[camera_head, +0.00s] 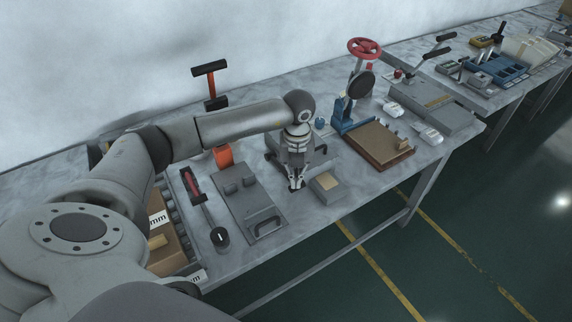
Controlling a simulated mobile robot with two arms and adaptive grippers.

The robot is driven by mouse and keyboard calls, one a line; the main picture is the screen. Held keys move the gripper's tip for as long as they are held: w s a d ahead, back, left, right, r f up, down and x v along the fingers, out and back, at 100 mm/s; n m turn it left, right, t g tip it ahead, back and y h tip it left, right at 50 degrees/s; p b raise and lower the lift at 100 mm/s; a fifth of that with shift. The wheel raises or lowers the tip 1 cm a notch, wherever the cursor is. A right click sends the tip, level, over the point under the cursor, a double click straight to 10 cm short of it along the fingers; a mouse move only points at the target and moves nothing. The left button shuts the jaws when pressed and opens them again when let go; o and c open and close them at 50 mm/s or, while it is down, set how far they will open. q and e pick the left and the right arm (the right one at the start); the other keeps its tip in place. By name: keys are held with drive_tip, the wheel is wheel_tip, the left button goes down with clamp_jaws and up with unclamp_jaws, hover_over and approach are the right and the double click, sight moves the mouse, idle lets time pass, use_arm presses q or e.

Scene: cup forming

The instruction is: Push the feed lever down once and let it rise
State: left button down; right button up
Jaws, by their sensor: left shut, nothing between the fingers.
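My left gripper (296,186) points down, fingers together and empty, over the middle of the grey table. It is just left of a small grey block with a tan top (325,186); I cannot tell whether it touches anything. No lever is marked as the feed lever. Two black-gripped levers (432,50) rise at the far right. My left gripper is apart from all of these. My right gripper is not in view.
A grey plate fixture with a handle (243,200) lies left of the gripper, beside a red-and-black tool (192,186). A press with a red handwheel (365,48) and a brown board (376,144) stand to the right. The table's front edge is close.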

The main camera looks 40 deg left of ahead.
use_arm(q)
wheel_tip(320, 180, up, 11)
drive_tip(key=p, duration=0.7)
idle(0.5)
idle(0.3)
